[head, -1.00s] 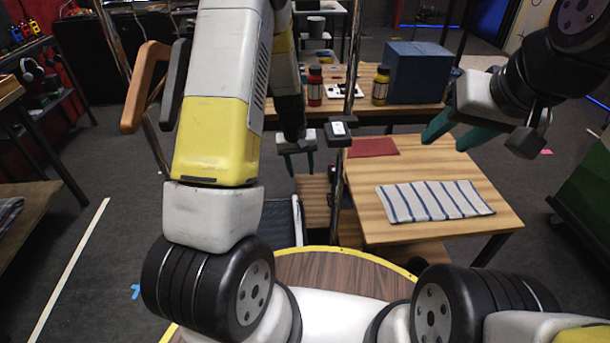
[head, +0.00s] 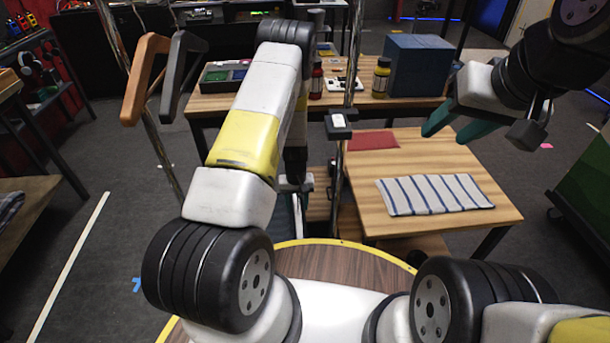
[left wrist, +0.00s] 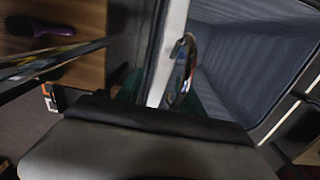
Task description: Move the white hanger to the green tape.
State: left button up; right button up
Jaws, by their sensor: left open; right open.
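My left gripper (head: 297,203) is low in front of my body, left of the wooden table, pointing down and largely hidden by my arm. In the left wrist view its teal fingers (left wrist: 163,94) are open on either side of a white bar with a curved metal hook beside it, which may be the white hanger (left wrist: 166,50). I cannot tell whether they touch it. In the head view the white hanger is not clear. I cannot make out the green tape. My right gripper (head: 458,132) is open and empty above the table's back right.
An orange hanger (head: 143,80) and a grey hanger (head: 174,75) hang from a metal rail at left. The wooden table (head: 440,165) holds a striped cloth (head: 435,195) and a red cloth (head: 372,141). A blue box (head: 418,68) and bottles stand behind.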

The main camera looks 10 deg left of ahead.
pick_arm(q)
jog(key=shift+f, duration=0.2)
jog(key=shift+c, duration=0.3)
grip_shut()
jog(key=shift+r, duration=0.15)
jog(key=shift+o, duration=0.3)
grip_release()
